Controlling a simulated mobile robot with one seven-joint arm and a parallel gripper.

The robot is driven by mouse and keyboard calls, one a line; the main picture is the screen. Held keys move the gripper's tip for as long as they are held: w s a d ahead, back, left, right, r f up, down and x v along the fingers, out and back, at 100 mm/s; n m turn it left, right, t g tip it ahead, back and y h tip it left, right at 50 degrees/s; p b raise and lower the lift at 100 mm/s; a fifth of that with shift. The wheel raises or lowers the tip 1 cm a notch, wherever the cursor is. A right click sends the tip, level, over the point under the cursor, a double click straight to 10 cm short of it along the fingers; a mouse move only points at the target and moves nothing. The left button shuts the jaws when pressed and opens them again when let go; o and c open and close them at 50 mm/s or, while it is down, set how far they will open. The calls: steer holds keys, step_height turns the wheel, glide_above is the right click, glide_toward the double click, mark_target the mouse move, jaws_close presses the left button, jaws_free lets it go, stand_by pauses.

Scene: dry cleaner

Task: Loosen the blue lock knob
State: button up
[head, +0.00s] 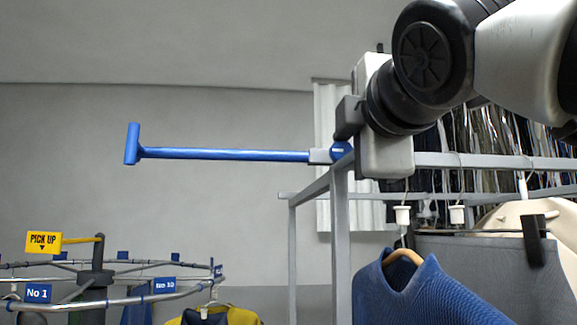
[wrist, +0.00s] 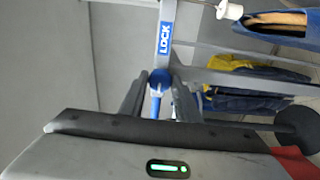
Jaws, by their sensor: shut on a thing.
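The blue lock knob (head: 341,150) is at the top corner of a grey rail frame, at the right end of a blue bar (head: 225,154) with a T-shaped end. In the wrist view the round knob (wrist: 160,78) sits between the two dark fingers of my gripper (wrist: 159,98), just below a blue LOCK label (wrist: 165,38) on a grey post. My gripper is shut on the knob. In the head view the gripper (head: 347,132) reaches in from the upper right and covers part of the knob. The knob's exact turn cannot be told.
A blue knitted garment (head: 425,292) on a hanger and grey cloth hang below the rail (head: 490,162) at right. A round rack (head: 110,300) with blue tags and a yellow PICK UP sign (head: 43,242) stands lower left. The wall space around the bar is clear.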

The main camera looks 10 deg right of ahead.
stand_by(0.3)
steer(key=o, duration=1)
steer(key=s+b, duration=0.2)
steer(key=s, duration=1.5)
steer(key=shift+s, duration=0.15)
